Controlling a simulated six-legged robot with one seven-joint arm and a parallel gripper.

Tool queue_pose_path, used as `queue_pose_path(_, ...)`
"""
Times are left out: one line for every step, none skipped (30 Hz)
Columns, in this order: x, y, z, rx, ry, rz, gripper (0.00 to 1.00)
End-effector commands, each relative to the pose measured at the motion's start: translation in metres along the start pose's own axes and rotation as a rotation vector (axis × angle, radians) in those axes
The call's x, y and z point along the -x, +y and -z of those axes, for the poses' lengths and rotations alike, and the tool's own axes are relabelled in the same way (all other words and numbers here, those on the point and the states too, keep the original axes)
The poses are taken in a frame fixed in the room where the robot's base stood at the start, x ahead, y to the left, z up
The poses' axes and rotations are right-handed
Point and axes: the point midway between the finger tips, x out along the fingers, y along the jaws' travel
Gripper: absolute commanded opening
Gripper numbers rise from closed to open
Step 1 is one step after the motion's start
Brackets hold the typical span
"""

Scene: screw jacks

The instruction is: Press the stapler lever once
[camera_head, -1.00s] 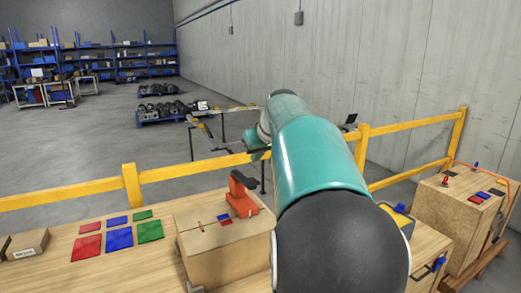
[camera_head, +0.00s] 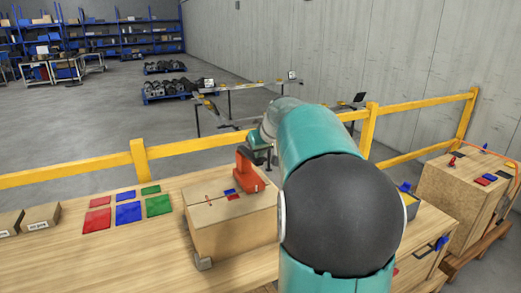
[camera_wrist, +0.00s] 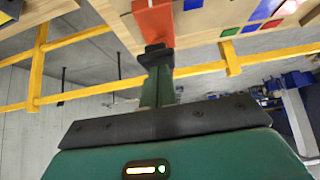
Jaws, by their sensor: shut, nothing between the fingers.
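The orange stapler (camera_head: 247,178) stands on top of a cardboard-coloured box on the wooden bench. In the wrist view its orange part (camera_wrist: 153,22) fills the top centre. My gripper (camera_wrist: 156,52) is shut and empty, with its dark fingertips at the edge of the orange part. They look touching or very close; contact cannot be told for sure. In the head view my gripper (camera_head: 266,158) is just right of the stapler's upper end, partly hidden by my arm. How far the lever is pressed cannot be told.
The box (camera_head: 228,225) also carries small red and blue pieces. Red, blue and green squares (camera_head: 128,212) lie to its left. A yellow railing (camera_head: 75,172) runs behind the bench. Another box (camera_head: 460,192) stands at the right.

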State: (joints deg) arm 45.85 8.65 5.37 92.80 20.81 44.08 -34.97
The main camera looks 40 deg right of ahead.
Motion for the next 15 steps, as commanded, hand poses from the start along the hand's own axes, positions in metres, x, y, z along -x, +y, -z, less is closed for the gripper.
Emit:
queue_pose_path(-0.005, -0.001, -0.005, -0.001, -0.004, 0.002, 0.0)
queue_pose_path(-0.008, -0.001, -0.008, -0.001, -0.004, 0.001, 0.0)
queue_pose_path(-0.014, -0.001, -0.016, -0.001, -0.007, 0.002, 0.0)
queue_pose_path(-0.018, -0.001, -0.021, -0.002, -0.006, 0.003, 0.0)
queue_pose_path(-0.022, -0.001, -0.027, -0.002, -0.007, 0.002, 0.0)
queue_pose_path(-0.028, -0.001, -0.034, -0.003, -0.006, 0.002, 0.0)
queue_pose_path(-0.033, -0.001, -0.037, -0.002, -0.006, 0.002, 0.0)
queue_pose_path(-0.036, -0.001, -0.041, 0.0, -0.006, 0.002, 0.0)
queue_pose_path(-0.041, -0.001, -0.044, -0.002, -0.005, 0.002, 0.0)
queue_pose_path(-0.043, -0.001, -0.046, -0.002, -0.005, 0.002, 0.0)
queue_pose_path(-0.045, 0.0, -0.047, -0.001, -0.005, 0.002, 0.0)
queue_pose_path(-0.046, 0.0, -0.048, -0.001, -0.005, 0.001, 0.0)
queue_pose_path(-0.047, 0.0, -0.049, -0.001, -0.006, 0.001, 0.0)
queue_pose_path(-0.047, 0.0, -0.049, -0.001, -0.006, 0.001, 0.0)
queue_pose_path(-0.048, 0.0, -0.05, -0.001, -0.007, 0.002, 0.0)
